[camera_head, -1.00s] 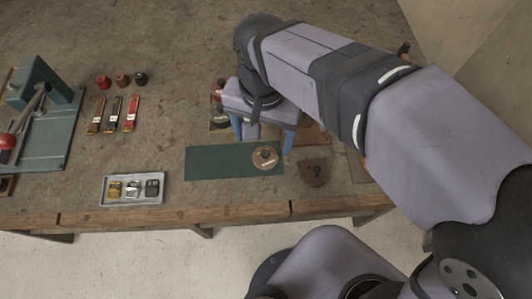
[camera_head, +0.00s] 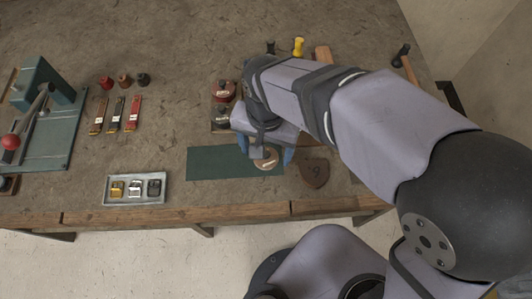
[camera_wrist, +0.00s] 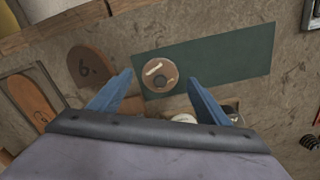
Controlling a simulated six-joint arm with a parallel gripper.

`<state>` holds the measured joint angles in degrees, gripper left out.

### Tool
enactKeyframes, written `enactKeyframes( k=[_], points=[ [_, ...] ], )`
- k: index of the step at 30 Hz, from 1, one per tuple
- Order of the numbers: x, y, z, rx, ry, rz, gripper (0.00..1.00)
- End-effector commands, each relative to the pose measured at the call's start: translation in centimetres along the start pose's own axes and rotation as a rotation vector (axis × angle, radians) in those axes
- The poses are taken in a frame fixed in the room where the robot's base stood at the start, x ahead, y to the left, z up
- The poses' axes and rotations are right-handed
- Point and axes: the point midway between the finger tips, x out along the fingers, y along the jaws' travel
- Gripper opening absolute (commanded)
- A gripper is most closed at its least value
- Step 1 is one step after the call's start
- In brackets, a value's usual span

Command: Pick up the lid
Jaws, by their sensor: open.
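The lid, a round brown disc (camera_head: 265,164) with a pale label and a dark centre, lies flat on the right end of the dark green mat (camera_head: 215,163). It also shows in the wrist view (camera_wrist: 158,70). My gripper (camera_head: 266,154) is over the lid, pointing down, with its two blue fingers apart. In the wrist view my gripper (camera_wrist: 160,80) has one fingertip on each side of the lid. The jaws are empty. I cannot tell the exact height of the fingertips above the mat.
A brown leather sole piece (camera_head: 314,172) lies right of the mat. Red and dark round tins (camera_head: 223,91) stand behind it. A tray (camera_head: 137,200) of buckles is at front left. A green lever press (camera_head: 45,120) stands far left. The bench's front edge (camera_head: 240,213) is near.

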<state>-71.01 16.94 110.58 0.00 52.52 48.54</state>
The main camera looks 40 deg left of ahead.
Motion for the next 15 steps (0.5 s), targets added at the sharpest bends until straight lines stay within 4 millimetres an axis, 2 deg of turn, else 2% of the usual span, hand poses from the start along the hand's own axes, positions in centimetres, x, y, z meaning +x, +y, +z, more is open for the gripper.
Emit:
enactKeyframes(
  k=[3, 10, 15],
  points=[
    [0.61, 0.03, 0.04, 0.0, 0.0, 0.0, 0.7],
    [0.68, 0.01, 0.02, 0.0, 0.0, 0.0, 0.7],
    [0.65, 0.01, 0.02, 0.0, 0.0, 0.0, 0.3]
  ],
)
